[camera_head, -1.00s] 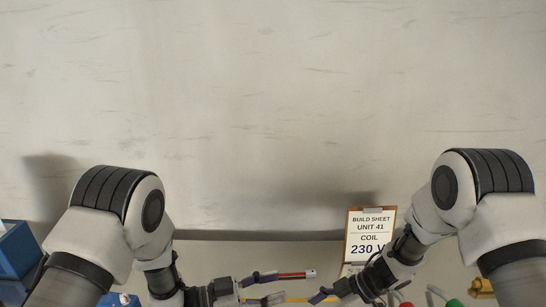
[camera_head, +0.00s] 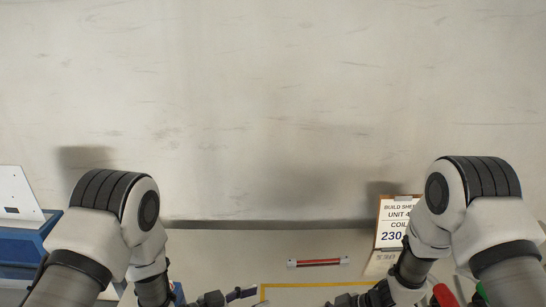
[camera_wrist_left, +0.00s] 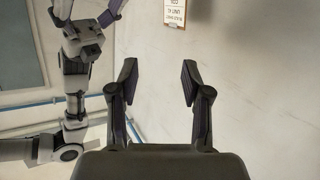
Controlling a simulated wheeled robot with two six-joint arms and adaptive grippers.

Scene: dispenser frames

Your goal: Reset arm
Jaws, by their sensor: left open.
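My left gripper (camera_head: 240,297) is at the lower edge of the head view, above the table and partly cut off. In the left wrist view its two fingers (camera_wrist_left: 160,80) stand wide apart with nothing between them. My right gripper (camera_head: 345,302) is at the lower edge of the head view, right of the left one. It is partly cut off, so its jaws cannot be judged. Both arms are bent, with their elbows raised at either side. My other arm also shows at the left of the left wrist view.
A build sheet reading COIL 230 (camera_head: 396,212) stands behind my right arm. A blue bin (camera_head: 18,247) is at far left. Red and green items are at lower right.

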